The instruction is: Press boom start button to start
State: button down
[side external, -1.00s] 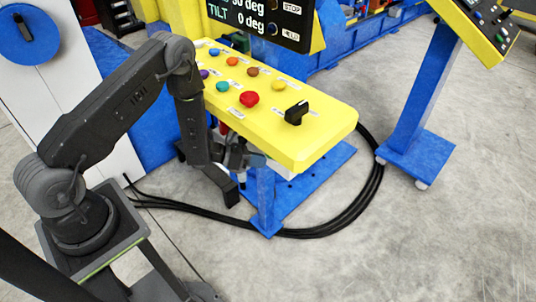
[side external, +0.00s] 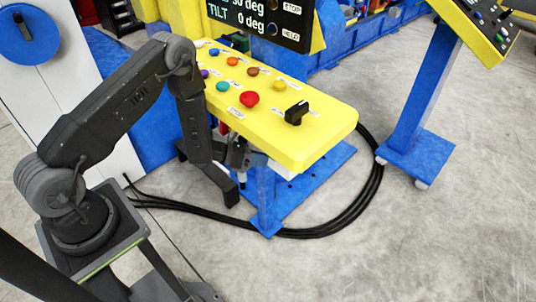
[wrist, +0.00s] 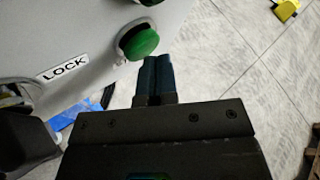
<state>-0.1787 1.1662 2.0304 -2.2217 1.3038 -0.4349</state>
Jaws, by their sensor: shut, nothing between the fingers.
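A yellow console (side external: 315,140) carries several coloured buttons, including a red mushroom button (side external: 249,99), a teal button (side external: 222,86) and a yellow button (side external: 279,85). Their labels are too small to read, so I cannot tell which is boom start. In the wrist view, a round green button (wrist: 140,42) stands on a pale grey panel beside a label reading LOCK (wrist: 63,68). My gripper (wrist: 157,62) is shut and empty, its dark blue fingertips just right of and below the green button; contact is unclear. In the side view, my wrist is low at the console's near-left edge, with the fingertips hidden.
A black selector knob (side external: 296,112) rises from the console's right part. Above it is a display (side external: 258,20) reading TILT 0 deg. Black cables (side external: 330,222) loop on the floor around the blue base. A second yellow panel on a blue post (side external: 418,100) stands right.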

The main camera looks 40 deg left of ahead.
jog(key=shift+w, duration=0.15)
dwell(0.4)
jog(key=shift+s, duration=0.85)
jog(key=shift+s, duration=2.55)
jog(key=shift+d, duration=0.1)
